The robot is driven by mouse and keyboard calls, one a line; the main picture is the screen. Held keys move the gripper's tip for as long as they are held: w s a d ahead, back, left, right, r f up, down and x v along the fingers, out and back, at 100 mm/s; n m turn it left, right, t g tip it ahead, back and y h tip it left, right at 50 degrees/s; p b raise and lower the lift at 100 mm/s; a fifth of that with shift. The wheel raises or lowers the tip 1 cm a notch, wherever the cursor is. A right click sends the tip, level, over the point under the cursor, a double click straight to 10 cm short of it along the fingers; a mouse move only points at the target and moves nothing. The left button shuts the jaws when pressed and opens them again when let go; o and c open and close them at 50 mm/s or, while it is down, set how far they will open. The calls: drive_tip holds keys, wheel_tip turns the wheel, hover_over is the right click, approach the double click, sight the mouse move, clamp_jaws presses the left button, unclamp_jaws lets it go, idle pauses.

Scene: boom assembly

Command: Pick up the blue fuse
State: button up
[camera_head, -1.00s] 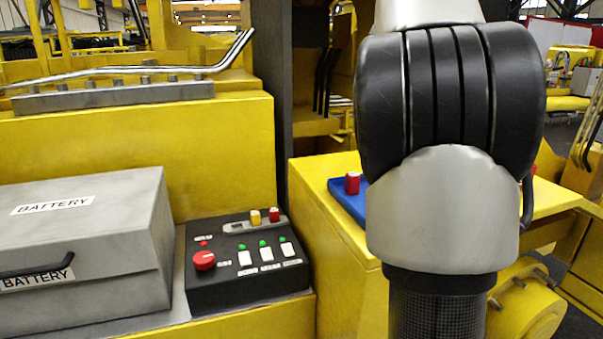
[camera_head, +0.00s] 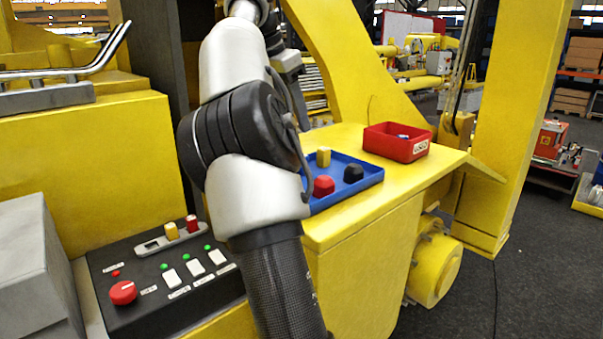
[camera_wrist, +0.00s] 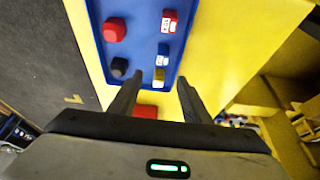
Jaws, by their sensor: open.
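The blue fuse (camera_wrist: 163,52) lies in the blue tray (camera_wrist: 140,72) in the wrist view, between a red fuse (camera_wrist: 169,20) and a yellow fuse (camera_wrist: 159,76). My gripper (camera_wrist: 158,82) is open and empty, with its fingertips over the yellow fuse's end of the tray in the picture. In the head view the tray (camera_head: 370,181) shows beside my arm with the yellow fuse (camera_head: 323,157). My arm hides the tray's left part there, and the blue fuse in the tray cannot be seen.
A red knob (camera_head: 323,186) and a black knob (camera_head: 353,173) sit in the tray. A black control panel (camera_head: 160,275) and a grey box (camera_head: 30,265) are at left.

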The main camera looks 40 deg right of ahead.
drive_tip(key=b+x, duration=0.1)
drive_tip(key=x, duration=0.5)
drive_tip(key=shift+a+b, duration=0.1)
drive_tip(key=shift+b, duration=0.2)
drive_tip(key=f, duration=0.2)
drive_tip(key=f+b, duration=0.1)
drive_tip(key=f, duration=0.1)
drive_tip(key=shift+w+d+f, duration=0.2)
drive_tip(key=shift+d+f, duration=0.05)
drive_tip(key=shift+d+f+b, duration=0.25)
drive_tip(key=shift+f+b, duration=0.05)
clamp_jaws()
